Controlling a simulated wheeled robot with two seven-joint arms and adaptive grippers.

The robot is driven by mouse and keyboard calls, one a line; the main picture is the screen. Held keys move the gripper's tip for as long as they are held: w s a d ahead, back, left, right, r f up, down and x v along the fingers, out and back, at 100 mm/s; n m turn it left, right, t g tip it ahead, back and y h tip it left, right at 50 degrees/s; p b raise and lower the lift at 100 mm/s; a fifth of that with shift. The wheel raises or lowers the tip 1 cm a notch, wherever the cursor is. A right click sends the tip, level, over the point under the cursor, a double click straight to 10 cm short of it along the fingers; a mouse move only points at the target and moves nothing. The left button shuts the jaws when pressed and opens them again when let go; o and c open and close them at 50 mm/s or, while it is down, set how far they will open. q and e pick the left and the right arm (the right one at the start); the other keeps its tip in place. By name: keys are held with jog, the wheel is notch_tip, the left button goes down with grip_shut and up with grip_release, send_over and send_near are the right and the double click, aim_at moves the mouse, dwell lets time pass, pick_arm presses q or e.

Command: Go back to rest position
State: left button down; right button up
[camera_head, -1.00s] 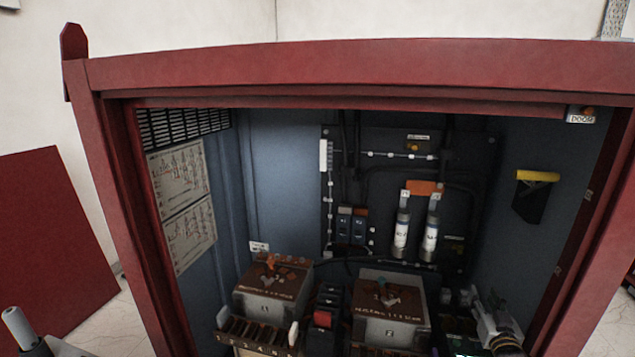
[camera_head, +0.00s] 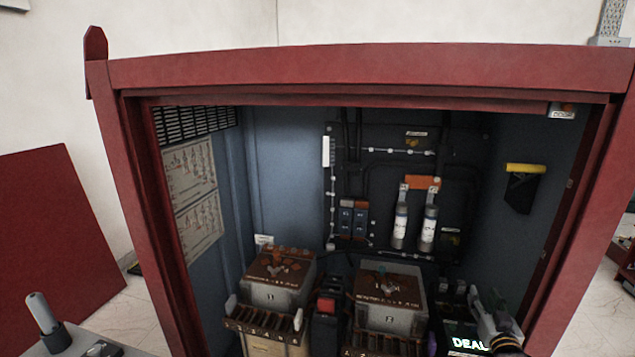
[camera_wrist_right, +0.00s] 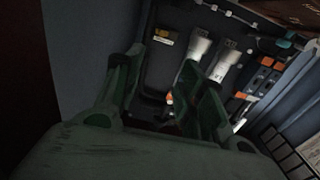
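My right gripper (camera_head: 490,304) shows small and dark at the lower right of the head view, inside the opening of the red-framed cabinet (camera_head: 375,68). In the right wrist view its two greenish fingers (camera_wrist_right: 160,75) stand apart with a gap between them. I see nothing held in the gap. Beyond the fingers are two pale cylinders; in the head view the same pair (camera_head: 414,228) is upright on the back panel under an orange block (camera_head: 422,183). My left gripper shows in neither view.
Two grey boxes with brown tops (camera_head: 278,292) (camera_head: 388,308) stand low in the cabinet. A yellow-topped black holder (camera_head: 522,188) hangs on its right wall. A red panel (camera_head: 55,235) stands at left. A pale cylinder (camera_head: 42,312) stands on a grey surface at lower left.

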jog(key=s+a+f+n+g+y, duration=0.25)
jog(key=s+a+f+g, duration=0.55)
jog(key=s+a+f, duration=0.6)
jog(key=s+a+n+g+y, duration=0.1)
jog(key=s+a+g, duration=0.2)
jog(key=s+a, duration=0.35)
jog(key=s+a+n+g+y, duration=0.1)
jog(key=s+a+g, duration=0.25)
jog(key=s, duration=0.65)
notch_tip(320, 180, down, 32)
jog(key=s+r, duration=0.1)
jog(key=s+d+f+g, duration=0.1)
jog(key=s+d+f, duration=0.2)
jog(key=s+f, duration=0.7)
jog(key=s+d+f, duration=0.4)
jog(key=s+f, duration=0.7)
jog(key=s, duration=0.1)
jog(key=shift+n+g, duration=0.35)
jog(key=shift+n, duration=0.1)
